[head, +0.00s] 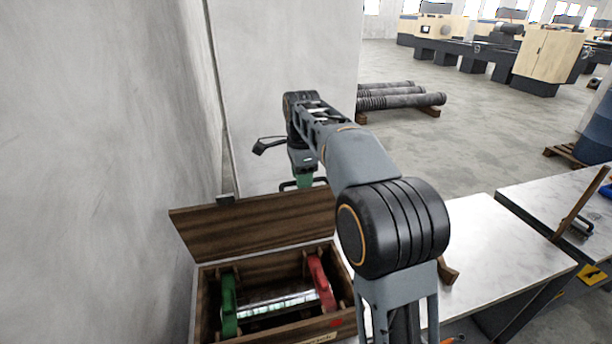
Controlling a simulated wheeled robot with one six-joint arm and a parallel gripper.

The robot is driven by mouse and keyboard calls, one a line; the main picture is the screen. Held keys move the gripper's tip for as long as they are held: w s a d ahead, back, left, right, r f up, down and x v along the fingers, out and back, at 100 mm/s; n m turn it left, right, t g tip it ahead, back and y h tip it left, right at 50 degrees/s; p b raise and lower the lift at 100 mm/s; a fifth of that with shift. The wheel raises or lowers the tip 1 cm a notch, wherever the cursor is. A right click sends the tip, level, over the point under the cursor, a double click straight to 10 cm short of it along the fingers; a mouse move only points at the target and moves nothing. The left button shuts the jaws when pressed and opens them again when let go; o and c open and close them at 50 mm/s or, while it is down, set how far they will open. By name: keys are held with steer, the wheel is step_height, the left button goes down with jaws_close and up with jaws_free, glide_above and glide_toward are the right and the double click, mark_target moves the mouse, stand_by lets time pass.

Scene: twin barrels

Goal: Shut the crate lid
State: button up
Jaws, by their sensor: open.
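The wooden crate (205,310) stands at the lower left, against the grey wall. Its dark brown lid (250,222) is open and leans up and back from the crate's far side. Inside the crate lies a shiny metal cylinder (275,303) between a green holder (229,303) and a red holder (321,282). My gripper (303,184) is open and points down by the lid's upper right edge, appearing just behind it. Its fingertips are small and partly hidden, so I cannot tell whether they touch the lid. My arm hides part of the crate's right side.
A white-topped table (500,240) extends right of the crate, with a wooden piece (447,271) on it beside my arm. Another bench (570,200) stands further right. Dark pipes (400,97) lie on the floor behind. The floor between is open.

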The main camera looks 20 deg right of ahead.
steer(key=shift+c, duration=0.3)
jaws_close()
